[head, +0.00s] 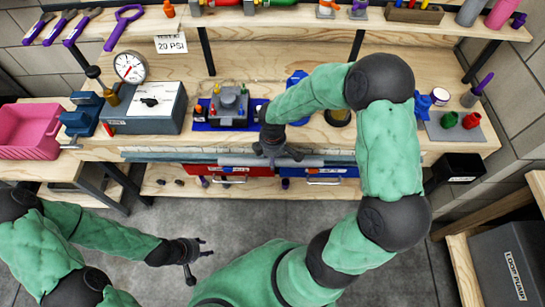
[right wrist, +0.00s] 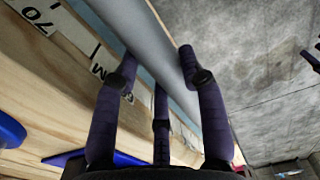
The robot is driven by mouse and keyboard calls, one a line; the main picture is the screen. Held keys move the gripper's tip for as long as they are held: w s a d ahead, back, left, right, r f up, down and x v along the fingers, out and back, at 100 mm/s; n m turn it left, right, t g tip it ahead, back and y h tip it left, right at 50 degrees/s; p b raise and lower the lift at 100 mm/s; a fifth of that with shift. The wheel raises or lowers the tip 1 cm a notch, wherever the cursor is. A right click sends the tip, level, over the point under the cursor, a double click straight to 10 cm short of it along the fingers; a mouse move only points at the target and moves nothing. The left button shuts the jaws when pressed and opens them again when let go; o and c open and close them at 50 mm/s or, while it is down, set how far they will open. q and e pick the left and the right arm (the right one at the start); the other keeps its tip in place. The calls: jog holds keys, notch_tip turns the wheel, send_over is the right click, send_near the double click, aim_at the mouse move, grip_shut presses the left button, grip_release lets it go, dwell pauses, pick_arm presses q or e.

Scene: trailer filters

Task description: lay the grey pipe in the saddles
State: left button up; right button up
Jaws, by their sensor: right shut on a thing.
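The grey pipe (head: 238,161) lies roughly level along the front edge of the workbench in the head view. My right gripper (head: 277,157) reaches down over the bench edge and is shut on the pipe near its middle. In the right wrist view, the right gripper's dark fingers (right wrist: 158,90) close around the grey pipe (right wrist: 140,22), which runs diagonally beside the bench edge. My left gripper (head: 203,257) hangs over the floor at the lower left, fingers spread and empty. I cannot make out the saddles in either view.
A printed measuring strip (right wrist: 75,30) runs along the bench edge. The bench holds a grey box (head: 150,107), a gauge (head: 130,67) and a fixture on a blue mat (head: 205,124). Red (head: 222,180) and blue (head: 325,181) drawers sit below. A pink bin (head: 30,130) is at left.

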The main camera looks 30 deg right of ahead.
jog(key=shift+f+b, duration=0.65)
jog(key=shift+f, duration=0.3)
jog(key=o, duration=1.3)
jog(key=shift+c, duration=0.2)
notch_tip(320, 180, up, 12)
